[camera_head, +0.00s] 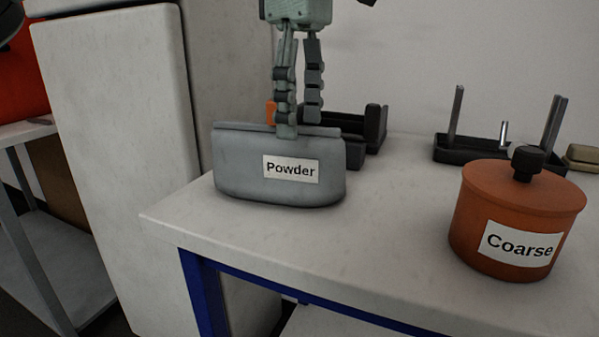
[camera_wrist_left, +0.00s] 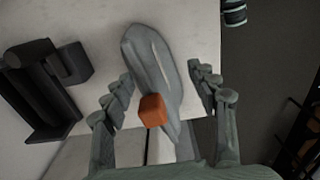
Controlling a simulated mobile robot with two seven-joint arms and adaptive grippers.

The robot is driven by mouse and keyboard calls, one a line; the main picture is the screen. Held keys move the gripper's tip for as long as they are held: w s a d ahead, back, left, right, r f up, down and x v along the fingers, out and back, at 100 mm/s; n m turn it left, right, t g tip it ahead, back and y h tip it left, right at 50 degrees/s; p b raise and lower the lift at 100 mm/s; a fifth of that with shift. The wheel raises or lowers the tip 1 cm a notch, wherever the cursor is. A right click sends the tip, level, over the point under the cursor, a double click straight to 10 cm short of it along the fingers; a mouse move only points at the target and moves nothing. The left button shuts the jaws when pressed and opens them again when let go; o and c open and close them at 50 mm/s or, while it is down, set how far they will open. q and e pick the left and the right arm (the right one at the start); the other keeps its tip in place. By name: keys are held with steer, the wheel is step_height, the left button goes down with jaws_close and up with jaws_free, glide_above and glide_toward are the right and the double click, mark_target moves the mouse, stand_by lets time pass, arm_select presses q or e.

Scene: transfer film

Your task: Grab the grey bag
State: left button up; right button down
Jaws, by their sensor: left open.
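The grey bag (camera_head: 235,165), labelled "Powder", stands upright near the left end of the white table. In the left wrist view it is the long grey shape (camera_wrist_left: 150,60) between my fingers. My left gripper (camera_head: 300,124) points down at the bag's top edge from above. Its fingers are spread; one fingertip overlaps the front of the top edge, and the other is at the back. In the left wrist view, the open fingers (camera_wrist_left: 160,80) lie either side of the bag with visible gaps. My right gripper is not in view.
An orange block (camera_wrist_left: 152,110) shows beside the bag, partly hidden behind it in the head view. A black holder (camera_head: 375,130) stands behind the bag. An orange "Coarse" pot (camera_head: 475,205) and a black tray with posts (camera_head: 455,150) are to the right. The table middle is clear.

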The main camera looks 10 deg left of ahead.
mark_target(275, 161)
arm_select(q)
step_height(275, 161, down, 4)
steer(key=shift+a+r, duration=0.1)
steer(key=shift+a, duration=0.05)
steer(key=shift+r, duration=0.2)
jaws_close()
steer(key=shift+w, duration=0.1)
